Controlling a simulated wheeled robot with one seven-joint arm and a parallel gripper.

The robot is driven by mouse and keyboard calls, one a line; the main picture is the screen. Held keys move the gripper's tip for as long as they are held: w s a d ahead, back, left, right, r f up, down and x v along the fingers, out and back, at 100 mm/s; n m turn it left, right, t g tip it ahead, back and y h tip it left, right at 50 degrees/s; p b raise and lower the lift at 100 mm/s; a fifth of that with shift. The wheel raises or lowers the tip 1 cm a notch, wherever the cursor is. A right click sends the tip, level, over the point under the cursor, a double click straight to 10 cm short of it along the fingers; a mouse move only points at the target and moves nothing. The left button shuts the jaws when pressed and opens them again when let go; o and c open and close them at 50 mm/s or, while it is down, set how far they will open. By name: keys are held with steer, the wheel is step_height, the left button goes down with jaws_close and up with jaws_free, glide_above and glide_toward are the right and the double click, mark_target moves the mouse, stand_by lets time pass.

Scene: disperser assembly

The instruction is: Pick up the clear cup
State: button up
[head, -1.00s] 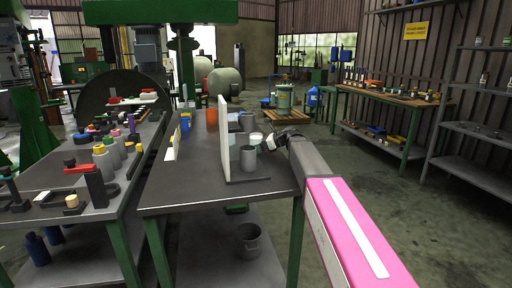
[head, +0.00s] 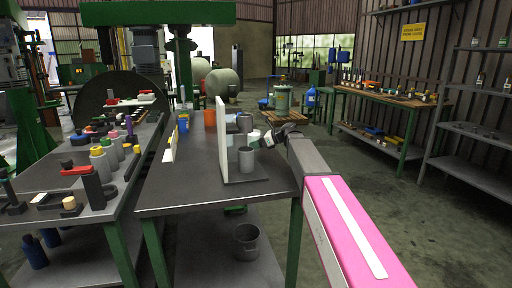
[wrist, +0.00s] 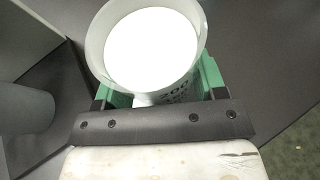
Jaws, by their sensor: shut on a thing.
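The clear cup (wrist: 178,84) fills the top middle of the wrist view, pale and see-through with a bright white round inside. The green fingers of my gripper (wrist: 160,82) stand on both sides of it and are shut on it. In the head view my gripper (head: 270,139) is at the right side of the dark table, and a small pale part of the cup (head: 256,136) shows beside it. The arm hides much of the grip there, and whether the cup touches the table cannot be told.
A grey cup (head: 246,160) stands in front on the table's dark stand, with another darker cup (head: 245,122) behind. An upright white panel (head: 222,140) stands to their left. The table's (head: 190,190) front left is clear. A side bench (head: 60,180) holds several bottles and tools.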

step_height(320, 180, up, 8)
steer(key=shift+f, duration=0.2)
stand_by(0.6)
steer(key=shift+r, duration=0.15)
